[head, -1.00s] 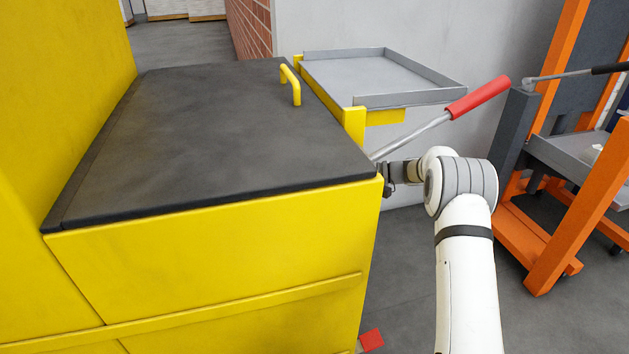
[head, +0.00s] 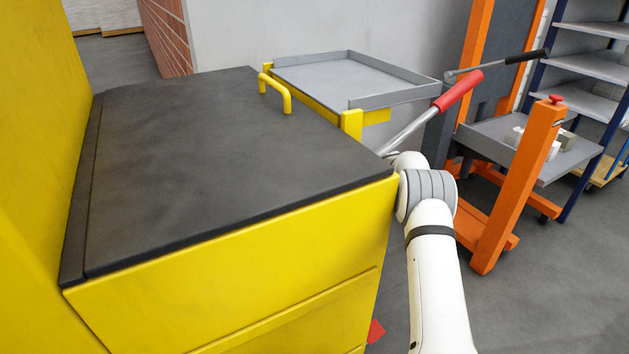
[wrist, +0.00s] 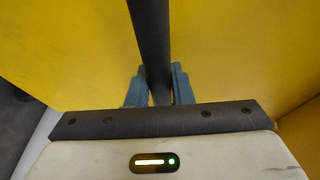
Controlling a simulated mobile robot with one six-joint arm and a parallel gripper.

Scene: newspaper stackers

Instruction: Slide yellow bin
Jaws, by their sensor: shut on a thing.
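The yellow bin (head: 250,275) fills the left and middle of the head view, with a flat black lid (head: 220,165) on top. The lid is closed and has a small yellow handle (head: 275,92) at its far edge. My gripper (wrist: 160,84) is shut on a dark bar (wrist: 151,35) in the wrist view, with yellow surfaces close on both sides. In the head view my arm reaches along the bin's right side. The gripper itself is hidden there behind the bin's near right corner and my own wrist.
A grey tray (head: 350,66) on a yellow frame stands beyond the bin, with a red-gripped lever (head: 458,90) beside it. An orange stacker (head: 515,190) stands to the right, with shelves (head: 595,75) behind. Grey floor (head: 550,285) is clear at the lower right.

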